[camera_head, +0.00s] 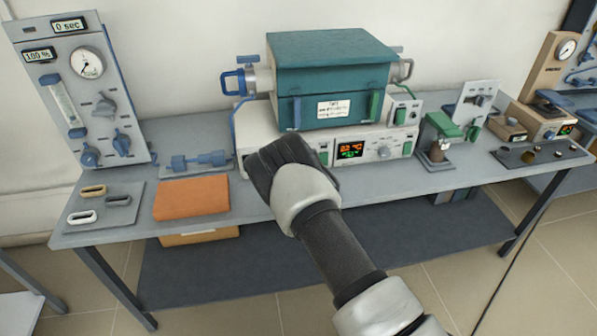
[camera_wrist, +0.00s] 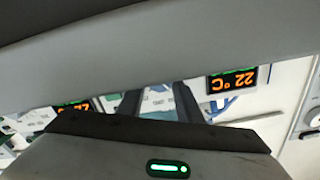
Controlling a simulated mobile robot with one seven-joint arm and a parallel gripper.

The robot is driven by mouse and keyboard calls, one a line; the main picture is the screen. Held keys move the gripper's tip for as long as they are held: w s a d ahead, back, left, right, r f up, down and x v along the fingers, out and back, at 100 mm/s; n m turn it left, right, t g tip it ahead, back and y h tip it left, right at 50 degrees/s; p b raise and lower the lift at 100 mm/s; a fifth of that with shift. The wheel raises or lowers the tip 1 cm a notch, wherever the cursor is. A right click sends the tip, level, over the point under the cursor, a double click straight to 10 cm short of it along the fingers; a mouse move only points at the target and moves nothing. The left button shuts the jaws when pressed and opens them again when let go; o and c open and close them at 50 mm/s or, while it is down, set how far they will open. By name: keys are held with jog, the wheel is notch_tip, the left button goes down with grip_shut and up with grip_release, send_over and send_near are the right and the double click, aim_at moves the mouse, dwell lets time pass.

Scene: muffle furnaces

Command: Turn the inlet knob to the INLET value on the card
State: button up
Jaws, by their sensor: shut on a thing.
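The blue-green furnace (camera_head: 335,60) stands on a white control base with an orange temperature display (camera_head: 350,150). A small white card (camera_head: 334,109) with unreadable print is on its front. My gripper (camera_head: 270,165) is before the left part of the base and hides it. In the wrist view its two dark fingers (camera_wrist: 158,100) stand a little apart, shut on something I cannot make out. The grey gas panel (camera_head: 85,95) at the left carries a round dial, a flow tube and several blue-grey knobs, including one low on the right (camera_head: 122,143). I cannot tell which is the inlet knob.
An orange block (camera_head: 191,197) and a grey plate (camera_head: 100,210) with small rings lie at the table's left. A blue fitting (camera_head: 198,160) lies behind the block. A green-topped device (camera_head: 440,135) and a dark tray (camera_head: 540,155) stand at the right.

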dwell(0.4)
jog(key=o, duration=1)
jog(key=shift+o, duration=0.2)
jog(key=shift+s, duration=0.1)
jog(key=v, duration=1.7)
jog(key=shift+p, duration=0.45)
jog(key=shift+s, duration=0.15)
